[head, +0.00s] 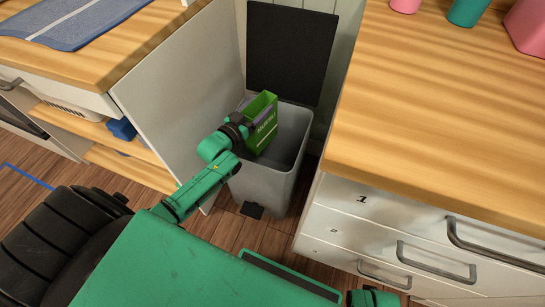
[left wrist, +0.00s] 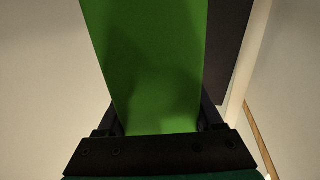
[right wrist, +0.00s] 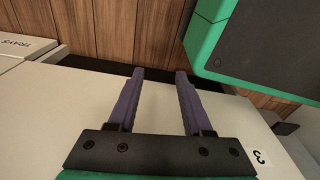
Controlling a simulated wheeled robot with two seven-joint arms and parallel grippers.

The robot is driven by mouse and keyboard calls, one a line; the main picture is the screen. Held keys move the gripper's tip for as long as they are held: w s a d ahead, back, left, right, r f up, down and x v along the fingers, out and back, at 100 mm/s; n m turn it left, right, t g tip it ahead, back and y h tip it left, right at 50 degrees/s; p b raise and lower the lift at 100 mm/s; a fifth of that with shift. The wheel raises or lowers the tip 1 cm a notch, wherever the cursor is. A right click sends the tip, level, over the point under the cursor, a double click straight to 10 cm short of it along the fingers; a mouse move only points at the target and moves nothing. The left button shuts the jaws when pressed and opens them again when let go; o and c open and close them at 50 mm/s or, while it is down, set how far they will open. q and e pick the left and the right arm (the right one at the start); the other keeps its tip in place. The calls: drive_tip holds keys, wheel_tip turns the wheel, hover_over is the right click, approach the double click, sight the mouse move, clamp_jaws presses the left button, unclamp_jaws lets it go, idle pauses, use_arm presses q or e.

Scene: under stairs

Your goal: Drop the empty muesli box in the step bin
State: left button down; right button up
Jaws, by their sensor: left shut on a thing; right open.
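The muesli box (head: 264,126) is a green, open-topped carton. My left gripper (head: 256,117) is shut on it and holds it upright over the mouth of the step bin. The box also fills the middle of the left wrist view (left wrist: 150,60), between the fingers. The step bin (head: 262,180) is a grey bin with its dark lid (head: 292,50) standing open at the back. The lower part of the box shows inside the bin's opening; its bottom edge is hard to make out. My right gripper (right wrist: 158,100) is open and empty, beside a pale drawer front.
A wooden counter with white drawers (head: 400,225) stands right of the bin. A pale panel (head: 185,85) and another counter with a blue cloth (head: 70,20) are on the left. Pink and teal cups (head: 468,12) stand on the right counter. The bin's black pedal (head: 252,210) is at floor level.

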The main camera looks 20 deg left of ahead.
use_arm(q)
drive_tip(key=shift+f, duration=0.2)
unclamp_jaws()
drive_tip(key=shift+s, duration=0.2)
drive_tip(key=p+v, duration=0.2)
drive_tip(key=v, duration=1.2)
drive_tip(key=shift+p, duration=0.4)
use_arm(e)
drive_tip(key=s, duration=0.1)
drive_tip(key=s+f, duration=0.1)
drive_tip(key=s, duration=0.1)
drive_tip(key=s+d+f, duration=0.1)
drive_tip(key=shift+s, duration=0.25)
